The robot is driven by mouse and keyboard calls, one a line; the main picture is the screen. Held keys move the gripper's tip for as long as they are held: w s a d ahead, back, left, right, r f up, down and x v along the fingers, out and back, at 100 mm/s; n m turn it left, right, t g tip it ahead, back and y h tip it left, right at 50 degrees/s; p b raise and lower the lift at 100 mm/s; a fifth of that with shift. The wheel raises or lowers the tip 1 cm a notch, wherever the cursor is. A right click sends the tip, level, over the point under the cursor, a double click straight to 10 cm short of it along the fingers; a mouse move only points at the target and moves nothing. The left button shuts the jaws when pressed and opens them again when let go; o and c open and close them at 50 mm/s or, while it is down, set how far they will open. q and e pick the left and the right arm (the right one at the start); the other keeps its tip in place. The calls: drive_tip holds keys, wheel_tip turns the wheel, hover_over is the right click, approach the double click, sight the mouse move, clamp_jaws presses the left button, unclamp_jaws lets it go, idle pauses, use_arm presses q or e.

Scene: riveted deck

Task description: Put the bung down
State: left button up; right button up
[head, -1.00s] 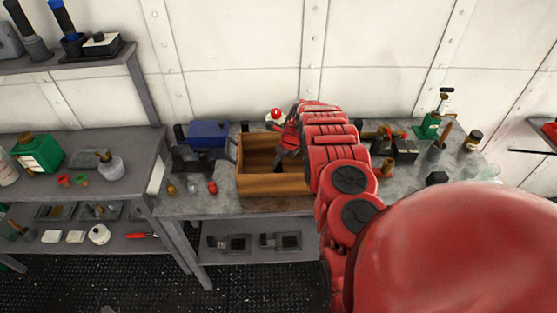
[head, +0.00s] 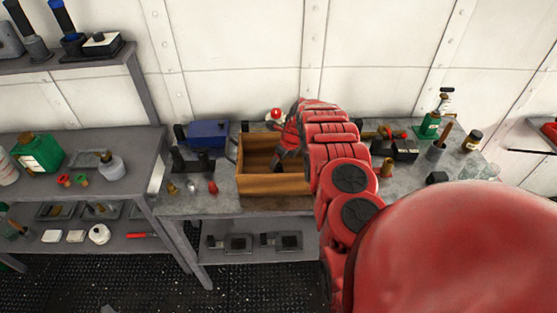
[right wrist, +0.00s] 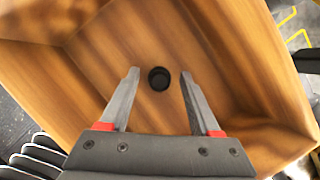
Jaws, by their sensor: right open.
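The bung (right wrist: 159,78) is a small round black piece on the wooden floor of an open-topped box (right wrist: 95,45), in the right wrist view. The box (head: 270,186) stands on the grey bench in the head view, where its near wall and my gripper hide the bung. My right gripper (right wrist: 159,73) is open, its fingertips to either side of the bung with a gap on each side. In the head view my right gripper (head: 278,164) reaches down into the box. My left gripper is not in view.
A blue box (head: 208,133) and dark holders stand left of the wooden box, with small bottles in front. A riveted white wall closes off the back.

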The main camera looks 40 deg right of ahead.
drive_tip(key=p+v, duration=0.5)
drive_tip(key=v, duration=0.6)
drive_tip(key=shift+s+r, duration=0.15)
drive_tip(key=shift+r, duration=0.2)
drive_tip(key=shift+f, duration=0.1)
